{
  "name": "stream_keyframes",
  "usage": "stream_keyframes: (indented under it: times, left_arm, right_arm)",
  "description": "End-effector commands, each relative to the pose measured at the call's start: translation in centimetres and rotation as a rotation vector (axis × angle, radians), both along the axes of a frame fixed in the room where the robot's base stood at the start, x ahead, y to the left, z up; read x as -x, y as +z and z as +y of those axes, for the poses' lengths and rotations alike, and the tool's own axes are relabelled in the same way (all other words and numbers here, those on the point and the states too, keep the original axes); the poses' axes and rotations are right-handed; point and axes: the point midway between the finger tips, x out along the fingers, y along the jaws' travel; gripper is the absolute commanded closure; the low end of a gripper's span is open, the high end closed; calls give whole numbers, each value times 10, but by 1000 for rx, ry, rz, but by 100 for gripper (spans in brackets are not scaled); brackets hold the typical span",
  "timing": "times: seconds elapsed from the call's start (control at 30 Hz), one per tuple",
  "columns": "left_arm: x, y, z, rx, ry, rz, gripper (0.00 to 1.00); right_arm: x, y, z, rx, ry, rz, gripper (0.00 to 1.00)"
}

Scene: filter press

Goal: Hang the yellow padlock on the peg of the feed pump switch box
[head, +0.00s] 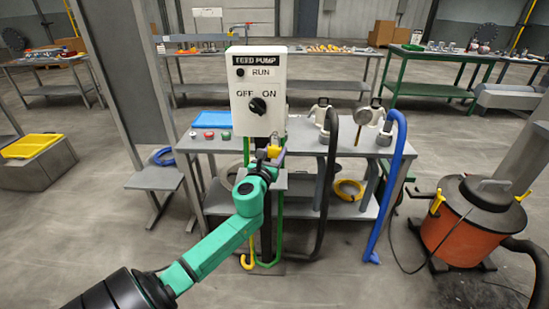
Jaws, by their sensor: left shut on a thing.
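The white feed pump switch box (258,88) stands on a dark post in the middle of the head view, with its knob (258,106) between OFF and ON labels. My left arm reaches up from the lower left. My left gripper (270,158) is just below the box's lower edge, shut on the yellow padlock (273,151). A small grey metal part shows just above the padlock at the box's lower right. I cannot tell whether it is the shackle or the peg, or whether they touch. My right gripper is not in view.
A grey table (215,140) behind the box holds buttons, a blue tray (212,119) and hose fittings. A black hose (328,180) and a blue hose (388,190) hang down at its right. An orange drum (462,222) stands at the right. The floor at lower centre is mostly clear.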

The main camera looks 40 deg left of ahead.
Motion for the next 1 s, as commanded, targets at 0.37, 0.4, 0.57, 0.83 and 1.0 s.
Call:
stream_keyframes:
  times: [0.37, 0.4, 0.57, 0.83, 1.0]
  left_arm:
    - [-23, -3, 17, -1, 0, -1, 92]
    - [-24, -7, 19, -1, 0, -1, 92]
    - [-30, -12, 23, -1, -1, -1, 92]
    - [-32, -15, 24, -1, -1, -1, 92]
    - [-32, -15, 24, -1, -1, -1, 92]
  right_arm:
    - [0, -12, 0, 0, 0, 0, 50]
    - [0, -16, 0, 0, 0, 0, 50]
    - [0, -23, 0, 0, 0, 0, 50]
    - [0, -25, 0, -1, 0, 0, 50]
    - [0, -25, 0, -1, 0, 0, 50]
